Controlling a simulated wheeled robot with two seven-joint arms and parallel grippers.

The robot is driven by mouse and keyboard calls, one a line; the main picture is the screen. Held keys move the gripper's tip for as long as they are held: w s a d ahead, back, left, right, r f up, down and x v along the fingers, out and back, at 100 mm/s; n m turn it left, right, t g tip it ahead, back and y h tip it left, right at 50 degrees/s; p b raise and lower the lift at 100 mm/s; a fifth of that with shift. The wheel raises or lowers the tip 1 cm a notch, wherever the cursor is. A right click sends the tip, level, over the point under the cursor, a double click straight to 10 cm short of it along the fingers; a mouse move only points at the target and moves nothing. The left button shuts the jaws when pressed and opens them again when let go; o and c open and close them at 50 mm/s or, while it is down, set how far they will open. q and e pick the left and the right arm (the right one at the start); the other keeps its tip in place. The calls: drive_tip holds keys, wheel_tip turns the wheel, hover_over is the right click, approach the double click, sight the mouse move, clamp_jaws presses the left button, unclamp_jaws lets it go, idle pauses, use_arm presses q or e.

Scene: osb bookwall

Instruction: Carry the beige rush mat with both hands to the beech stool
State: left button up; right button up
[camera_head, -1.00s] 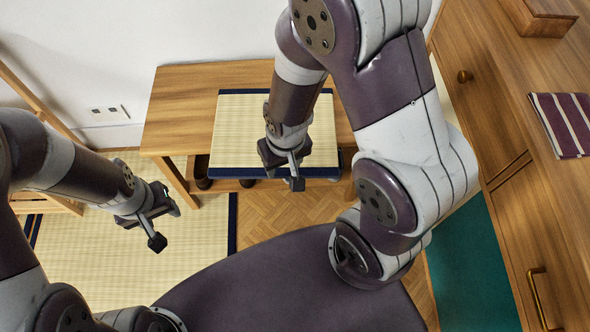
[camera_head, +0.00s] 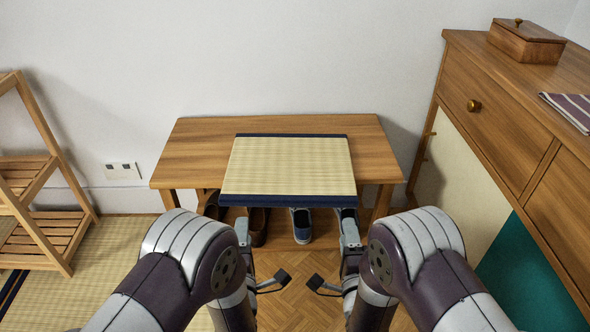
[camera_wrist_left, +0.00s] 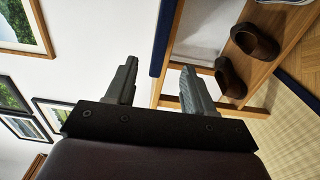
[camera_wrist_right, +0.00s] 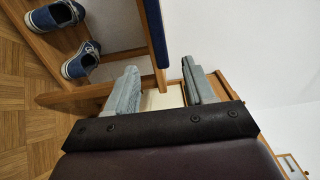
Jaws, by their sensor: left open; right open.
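The beige rush mat (camera_head: 290,165) with dark blue borders lies flat on a wooden bench, its front border jutting past the bench's front edge. My left gripper (camera_head: 243,230) is at the mat's front left corner and my right gripper (camera_head: 348,228) at its front right corner. Both are open. In the left wrist view the blue border (camera_wrist_left: 165,38) appears between the spread fingers; in the right wrist view the border (camera_wrist_right: 155,35) does too. I cannot tell whether the fingers touch it. I cannot make out a separate beech stool.
The bench (camera_head: 190,150) has shoes (camera_head: 302,225) on a low shelf beneath. A slatted wooden rack (camera_head: 45,225) stands left. A wooden sideboard (camera_head: 510,110) with a lidded box (camera_head: 525,45) and striped cloth (camera_head: 572,108) stands right. Parquet floor (camera_head: 290,285) shows between my arms.

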sight(246, 204)
use_arm(q)
drive_tip(key=w, duration=1.2)
drive_tip(key=shift+w+a, duration=0.4)
use_arm(e)
drive_tip(key=w, duration=1.2)
drive_tip(key=shift+w+a, duration=0.4)
use_arm(q)
clamp_jaws()
use_arm(e)
clamp_jaws()
